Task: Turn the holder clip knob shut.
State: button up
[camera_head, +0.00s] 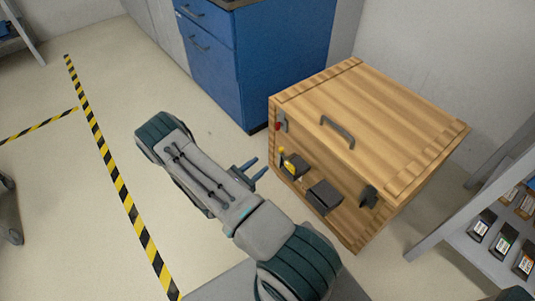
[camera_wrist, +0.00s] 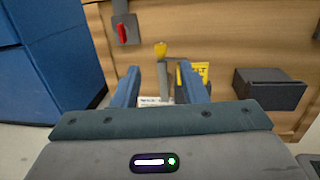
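The wooden cart (camera_head: 398,110) has small fittings on its front face. A yellow knob on a grey stem (camera_head: 282,151) sits there, left of a dark holder with a yellow label (camera_head: 299,168). I cannot tell for sure that it is the clip knob, or how it is turned. In the wrist view the yellow knob (camera_wrist: 161,48) shows between and just beyond my fingertips, its stem running down between the fingers. The yellow-labelled card (camera_wrist: 203,72) is partly hidden by the right finger. My gripper (camera_head: 263,166) is open and empty in front of the face; it also shows in the wrist view (camera_wrist: 159,67).
A red latch (camera_wrist: 122,33) on a dark plate is up and left. A dark box (camera_wrist: 270,90) juts out at right. A black fitting (camera_head: 369,197) is farther right. A blue cabinet (camera_head: 270,60) stands behind; a grey shelf (camera_head: 450,225) is at right.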

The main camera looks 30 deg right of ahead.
aim_at(281, 148)
jog(key=shift+m+g, duration=0.3)
jog(key=shift+g, duration=0.2)
jog(key=w+d+b, duration=0.1)
jog(key=d, duration=0.7)
jog(key=w+d+b, duration=0.1)
jog(key=d, duration=0.3)
jog(key=shift+w+d+b, duration=0.2)
jog(key=shift+w+b, duration=0.15)
grip_shut()
